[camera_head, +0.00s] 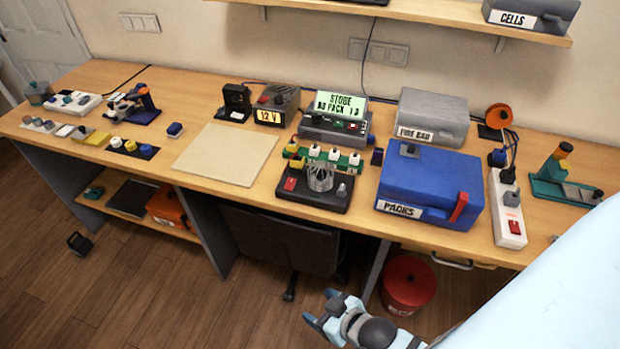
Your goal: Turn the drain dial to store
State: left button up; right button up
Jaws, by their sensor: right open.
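A grey charger unit (334,132) with a green screen (340,106) stands at the back middle of the bench. The screen reads "STORE" above a smaller line that seems to say no pack. In front of it is a black unit (314,201) with a wire cage (320,177), a red switch (290,184) and a small pale knob (341,191). No drain label is readable, so I cannot tell which knob is the drain dial or where it points. My right gripper (317,307) is open and empty, in front of and below the bench edge. My left gripper is not in view.
A green strip with several plugs (325,157) lies between the two units. A blue PACKS box (430,186) stands close on the right, with a grey FIRE BAG box (433,117) behind. A bare beige mat (226,153) lies left. A red bin (408,284) stands below.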

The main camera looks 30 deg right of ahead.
aim_at(341, 192)
jog(key=z, duration=1.2)
